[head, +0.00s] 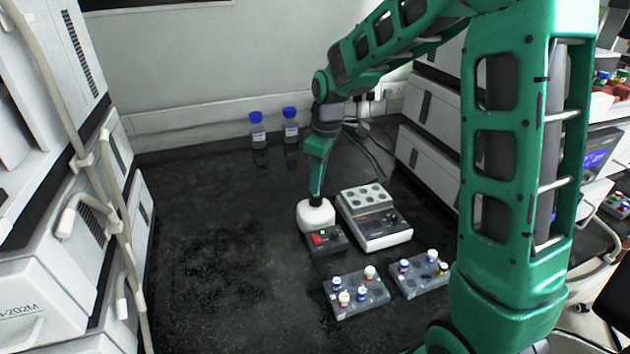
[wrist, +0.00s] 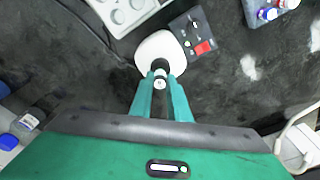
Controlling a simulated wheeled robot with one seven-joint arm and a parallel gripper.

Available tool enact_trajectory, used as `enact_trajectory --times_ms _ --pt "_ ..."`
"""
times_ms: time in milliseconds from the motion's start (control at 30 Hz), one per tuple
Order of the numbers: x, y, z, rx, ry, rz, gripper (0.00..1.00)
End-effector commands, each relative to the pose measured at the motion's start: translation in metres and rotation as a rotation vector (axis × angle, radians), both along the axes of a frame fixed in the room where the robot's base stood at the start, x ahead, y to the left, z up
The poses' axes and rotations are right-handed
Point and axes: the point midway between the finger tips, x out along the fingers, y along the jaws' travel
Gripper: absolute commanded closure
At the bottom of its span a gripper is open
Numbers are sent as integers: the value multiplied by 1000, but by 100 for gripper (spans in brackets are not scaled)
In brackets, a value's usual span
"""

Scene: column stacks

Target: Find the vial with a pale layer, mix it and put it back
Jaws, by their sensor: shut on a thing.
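My gripper (wrist: 160,88) is shut on a vial (wrist: 159,84), whose pale cap shows between the fingers in the wrist view. In the head view my gripper (head: 317,195) points down over the white rounded top (head: 315,217) of the mixer, which also shows in the wrist view (wrist: 158,48). The mixer's dark control box (head: 326,243) has a red switch and a lit green light. The vial's body and any layer in it are hidden, and I cannot tell if it touches the mixer. A grey rack (head: 349,310) and a second rack (head: 418,284) hold capped vials.
A white block device (head: 385,238) with round wells stands right beside the mixer. Two blue-capped bottles (head: 258,135) stand by the back wall. Stacked white instruments line both sides. The bench left of the mixer is clear.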

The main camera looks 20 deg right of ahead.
Motion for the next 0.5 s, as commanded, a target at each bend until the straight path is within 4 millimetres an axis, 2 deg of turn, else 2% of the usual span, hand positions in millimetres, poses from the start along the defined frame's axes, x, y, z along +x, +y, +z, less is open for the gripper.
enact_trajectory --times_ms 500 --pt "0 1 -4 0 0 1 100"
